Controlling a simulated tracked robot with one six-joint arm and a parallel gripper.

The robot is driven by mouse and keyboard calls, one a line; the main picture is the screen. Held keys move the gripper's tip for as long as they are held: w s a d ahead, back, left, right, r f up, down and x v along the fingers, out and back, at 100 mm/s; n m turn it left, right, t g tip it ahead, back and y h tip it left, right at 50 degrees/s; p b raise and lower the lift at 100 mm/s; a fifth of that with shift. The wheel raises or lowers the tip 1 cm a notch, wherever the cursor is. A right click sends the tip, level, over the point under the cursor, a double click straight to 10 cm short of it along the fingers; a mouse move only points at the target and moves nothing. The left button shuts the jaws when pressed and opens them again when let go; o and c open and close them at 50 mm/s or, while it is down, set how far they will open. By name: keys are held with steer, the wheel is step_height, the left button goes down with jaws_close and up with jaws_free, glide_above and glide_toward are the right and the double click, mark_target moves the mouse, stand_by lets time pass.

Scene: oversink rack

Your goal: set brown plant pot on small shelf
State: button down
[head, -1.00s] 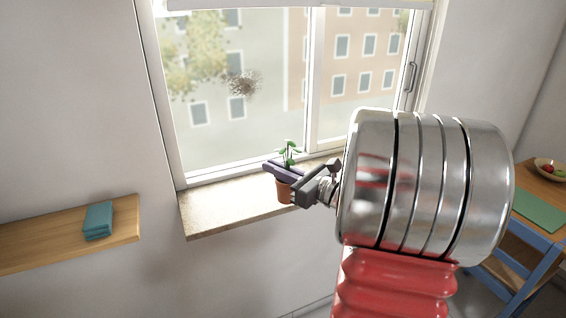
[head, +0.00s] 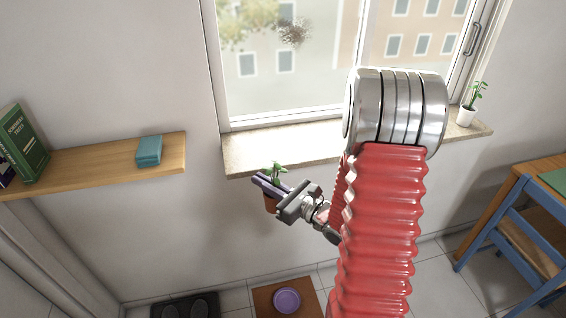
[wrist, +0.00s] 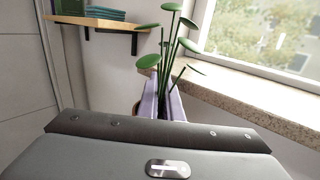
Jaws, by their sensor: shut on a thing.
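The brown plant pot (head: 270,203) holds a small green plant (head: 276,173). My gripper (head: 268,188) is shut on the pot and holds it in the air in front of the window sill, below its top. In the wrist view the plant's stems and leaves (wrist: 172,50) rise between the purple fingers, and most of the pot is hidden. The small wooden shelf (head: 100,170) is on the wall to the left, apart from the pot. It also shows at the top of the wrist view (wrist: 95,22).
A folded teal cloth (head: 149,150) and green books (head: 22,143) are on the shelf, with bare wood between them. The stone sill (head: 300,142) holds a white pot (head: 466,116) at right. A blue-framed table (head: 520,220) stands right.

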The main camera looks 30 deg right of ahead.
steer(key=w+a+f+n+g+y, duration=0.1)
steer(key=a+f+y, duration=0.1)
steer(key=a+f, duration=1)
steer(key=shift+w+a+f+n, duration=0.15)
steer(key=shift+w+f+n, duration=0.15)
steer(key=shift+w+f, duration=0.05)
steer(key=shift+a, duration=0.1)
